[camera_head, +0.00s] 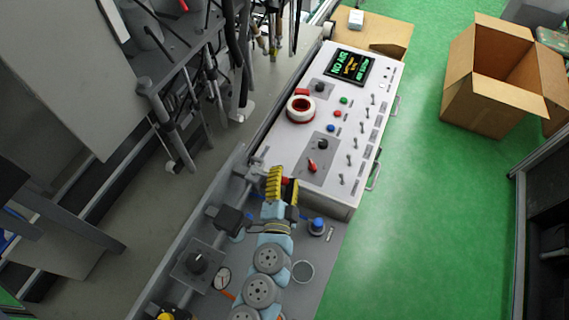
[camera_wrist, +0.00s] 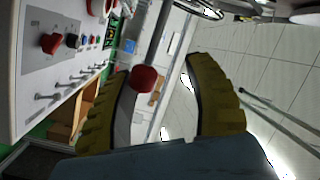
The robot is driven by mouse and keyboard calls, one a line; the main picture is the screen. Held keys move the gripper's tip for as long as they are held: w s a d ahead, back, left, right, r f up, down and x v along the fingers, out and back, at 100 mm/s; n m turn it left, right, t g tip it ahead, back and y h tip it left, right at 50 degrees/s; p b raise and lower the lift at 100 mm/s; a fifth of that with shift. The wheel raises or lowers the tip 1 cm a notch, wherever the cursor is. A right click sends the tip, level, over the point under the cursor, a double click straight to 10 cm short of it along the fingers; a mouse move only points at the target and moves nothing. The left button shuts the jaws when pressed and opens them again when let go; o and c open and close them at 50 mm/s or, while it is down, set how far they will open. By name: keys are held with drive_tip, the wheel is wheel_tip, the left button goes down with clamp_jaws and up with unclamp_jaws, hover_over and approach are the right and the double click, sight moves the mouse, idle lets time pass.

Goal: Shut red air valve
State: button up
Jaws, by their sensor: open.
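A small red rounded part (camera_wrist: 145,78), which looks like the red air valve's handle, sits between the two yellow fingers of my gripper (camera_wrist: 158,70) in the wrist view, nearer the left finger. In the camera_head view the red part (camera_head: 286,182) shows at the fingers of my gripper (camera_head: 282,184), by the near end of the white control panel. My gripper is open, with a clear gap to the right finger. Whether the left finger touches the red part I cannot tell. The valve's body is mostly hidden.
The white control panel (camera_head: 340,180) carries a red selector knob (camera_head: 312,166), toggle switches, buttons, a red-and-white roll (camera_head: 300,109) and a lit display (camera_head: 351,66). A blue button (camera_head: 317,225) stands right of my arm. An open cardboard box (camera_head: 490,85) stands on the green floor.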

sight(285, 179)
drive_tip(key=shift+r, duration=4.3)
